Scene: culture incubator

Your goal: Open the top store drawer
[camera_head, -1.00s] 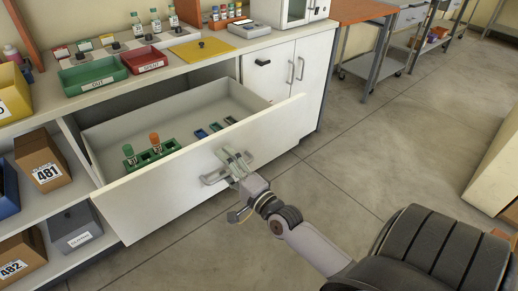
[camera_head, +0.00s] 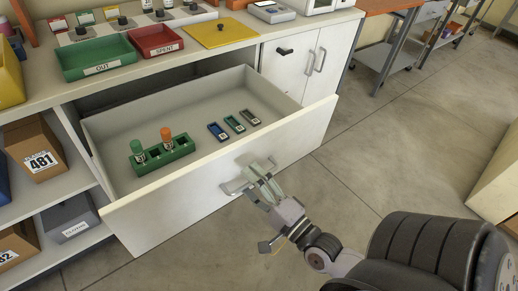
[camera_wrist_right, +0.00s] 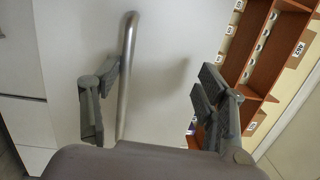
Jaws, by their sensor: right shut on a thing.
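The top store drawer (camera_head: 215,190) is a wide white drawer under the counter, pulled well out with its inside showing. Its metal bar handle (camera_head: 234,188) is on the front panel and also shows upright in the right wrist view (camera_wrist_right: 127,75). My right gripper (camera_head: 259,178) is at the handle, shut on it. In the wrist view the bar stands between the fingers, close beside the left one; the fingers look well apart. Inside the drawer are a green rack (camera_head: 163,156) with a green-capped and an orange-capped vial, and three small flat pieces (camera_head: 235,124). My left gripper is not in view.
The counter above carries a green tray (camera_head: 101,68), a red tray (camera_head: 155,49) and a yellow plate (camera_head: 220,42). A closed white cupboard (camera_head: 297,70) stands right of the drawer. Boxes (camera_head: 36,150) fill open shelves at left.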

